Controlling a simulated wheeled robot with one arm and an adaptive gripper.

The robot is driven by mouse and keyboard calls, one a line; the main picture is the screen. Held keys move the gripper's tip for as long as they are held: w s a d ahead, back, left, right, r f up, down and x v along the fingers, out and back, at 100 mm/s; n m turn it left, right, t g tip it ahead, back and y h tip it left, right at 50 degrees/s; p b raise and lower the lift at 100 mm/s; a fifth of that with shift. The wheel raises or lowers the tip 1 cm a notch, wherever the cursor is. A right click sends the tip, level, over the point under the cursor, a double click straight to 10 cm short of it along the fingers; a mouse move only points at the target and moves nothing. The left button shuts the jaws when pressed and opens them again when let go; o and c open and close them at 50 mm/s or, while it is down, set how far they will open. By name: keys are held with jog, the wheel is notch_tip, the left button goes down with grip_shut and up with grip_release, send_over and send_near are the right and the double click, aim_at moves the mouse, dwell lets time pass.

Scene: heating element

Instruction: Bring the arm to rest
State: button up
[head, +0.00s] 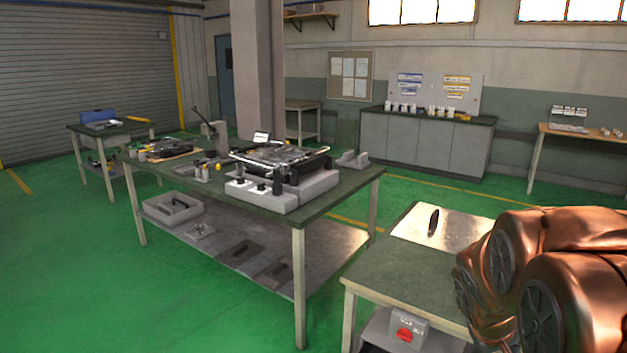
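My copper-coloured arm shows at the lower right of the head view, with round grey joint caps. It looks folded close to the camera and runs out of the picture at the right edge. In the picture it overlaps the right part of the near bench (385,275). My gripper cannot be made out, so neither its fingers nor anything in them show. A small dark upright piece (433,222) stands on a shiny plate (408,228) on the near bench, left of the arm and apart from it in the picture.
A long green-topped workbench (340,187) in the middle carries a grey fixture (285,195) and tools. A grey box with a red switch (404,334) is at the near bench's front. A pillar (258,70) rises behind. Green floor (70,270) is clear at left.

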jog(key=s+a+r+g+y+p, duration=0.2)
jog(key=s+a+r+p, duration=0.1)
jog(key=s+a, duration=0.7)
jog(key=s+a+r+g+y+p, duration=0.2)
jog(key=s+a+r, duration=0.3)
jog(key=s+a, duration=0.6)
jog(key=shift+s+a+r+y+p, duration=0.2)
jog(key=shift+y+p, duration=0.4)
jog(key=shift+p, duration=0.2)
jog(key=shift+d, duration=0.1)
jog(key=shift+c, duration=0.3)
